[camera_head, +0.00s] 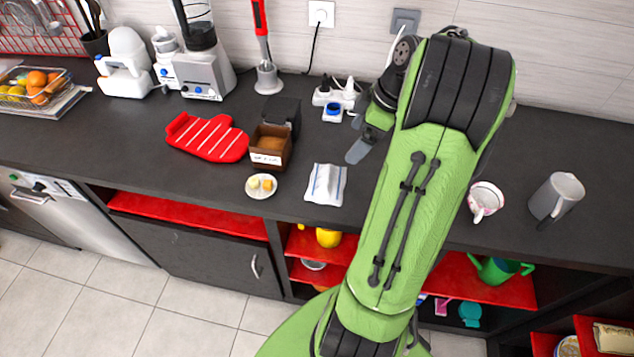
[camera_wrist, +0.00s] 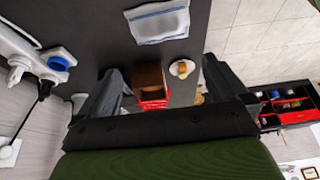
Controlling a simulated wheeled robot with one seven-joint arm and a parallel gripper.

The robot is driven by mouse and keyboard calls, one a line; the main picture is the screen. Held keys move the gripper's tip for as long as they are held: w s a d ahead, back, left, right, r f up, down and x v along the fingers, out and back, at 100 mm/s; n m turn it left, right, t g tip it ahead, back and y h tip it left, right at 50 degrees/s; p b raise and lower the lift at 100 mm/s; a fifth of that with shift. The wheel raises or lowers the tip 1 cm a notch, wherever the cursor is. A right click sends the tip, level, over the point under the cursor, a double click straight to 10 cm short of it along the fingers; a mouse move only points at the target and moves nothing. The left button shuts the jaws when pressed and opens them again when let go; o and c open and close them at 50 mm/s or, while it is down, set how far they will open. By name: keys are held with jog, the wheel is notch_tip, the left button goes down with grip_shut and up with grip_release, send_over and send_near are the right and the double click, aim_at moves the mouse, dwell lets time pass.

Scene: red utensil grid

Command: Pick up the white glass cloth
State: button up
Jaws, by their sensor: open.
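The white glass cloth (camera_head: 325,184), folded flat with blue stripes, lies on the dark countertop (camera_head: 385,225) near its front edge. In the wrist view the cloth (camera_wrist: 158,24) is at the top centre, beyond my fingertips. My gripper (camera_head: 364,138) is above the counter, up and to the right of the cloth in the head view, and apart from it. In the wrist view my gripper (camera_wrist: 162,78) has its two dark fingers spread wide with nothing held. One finger is partly hidden by my arm in the head view.
A brown box (camera_head: 269,147) and a small plate with yellow pieces (camera_head: 254,190) stand left of the cloth. A red oven mitt (camera_head: 207,137) lies farther left. A power strip (camera_head: 334,95) is behind. A cup (camera_head: 486,197) and a grey pitcher (camera_head: 556,196) stand right.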

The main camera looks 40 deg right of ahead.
aim_at(329, 174)
jog(key=b+x, duration=0.3)
jog(key=x, duration=1.2)
jog(key=shift+f+b, duration=0.25)
jog(key=shift+b, duration=0.05)
jog(key=shift+r, duration=0.1)
jog(key=c, duration=0.8)
notch_tip(329, 174, up, 10)
jog(key=shift+p, duration=1.25)
jog(key=o, duration=0.4)
jog(key=shift+c, duration=1.3)
